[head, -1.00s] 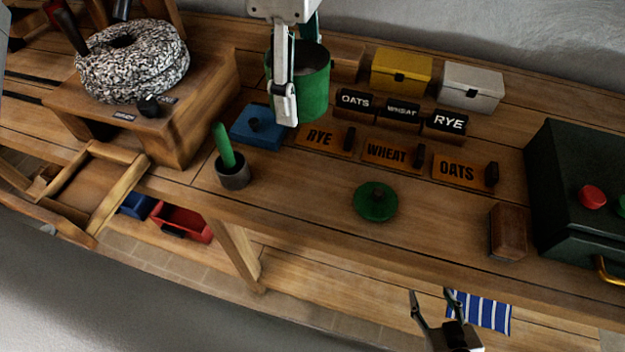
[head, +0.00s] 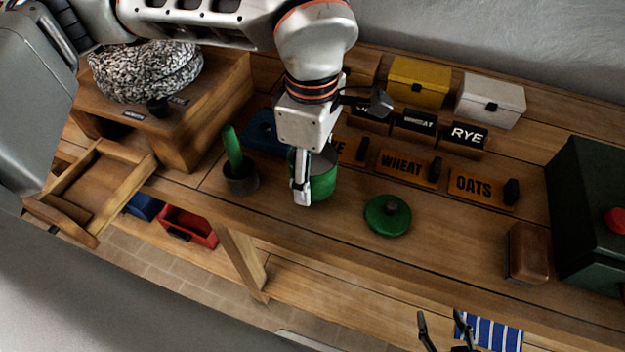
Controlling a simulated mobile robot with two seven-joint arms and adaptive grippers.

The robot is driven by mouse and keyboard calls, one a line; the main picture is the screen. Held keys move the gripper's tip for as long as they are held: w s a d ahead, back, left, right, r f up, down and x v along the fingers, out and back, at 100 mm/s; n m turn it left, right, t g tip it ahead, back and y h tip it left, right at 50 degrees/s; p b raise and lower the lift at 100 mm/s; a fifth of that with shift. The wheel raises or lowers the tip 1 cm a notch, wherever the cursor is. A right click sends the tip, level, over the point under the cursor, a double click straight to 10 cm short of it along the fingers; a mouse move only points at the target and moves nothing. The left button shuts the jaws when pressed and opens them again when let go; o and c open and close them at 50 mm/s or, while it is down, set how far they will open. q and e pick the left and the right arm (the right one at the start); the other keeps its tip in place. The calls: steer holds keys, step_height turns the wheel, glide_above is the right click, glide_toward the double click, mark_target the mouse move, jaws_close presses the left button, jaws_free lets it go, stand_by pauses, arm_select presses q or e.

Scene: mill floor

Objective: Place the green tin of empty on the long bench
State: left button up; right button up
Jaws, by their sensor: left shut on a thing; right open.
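The green tin (head: 322,184) is upright near the middle of the long bench (head: 300,225), behind its front edge. My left gripper (head: 304,190) is shut on the tin's wall, one finger showing on its near side. I cannot tell whether the tin's base touches the bench top. The green lid (head: 388,215) with a dark knob lies on the bench just right of the tin. My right gripper (head: 442,325) is open and empty at the bottom edge, in front of the bench.
A dark cup with a green-handled tool (head: 240,178) stands left of the tin. Labelled plates, the WHEAT plate (head: 408,166) among them, lie behind the lid. A brown block (head: 527,253) and dark green box (head: 590,215) stand right. Bare bench lies between lid and block.

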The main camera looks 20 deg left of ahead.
arm_select(q)
steer(key=shift+f, duration=1.55)
steer(key=shift+f, duration=0.2)
steer(key=o, duration=1.3)
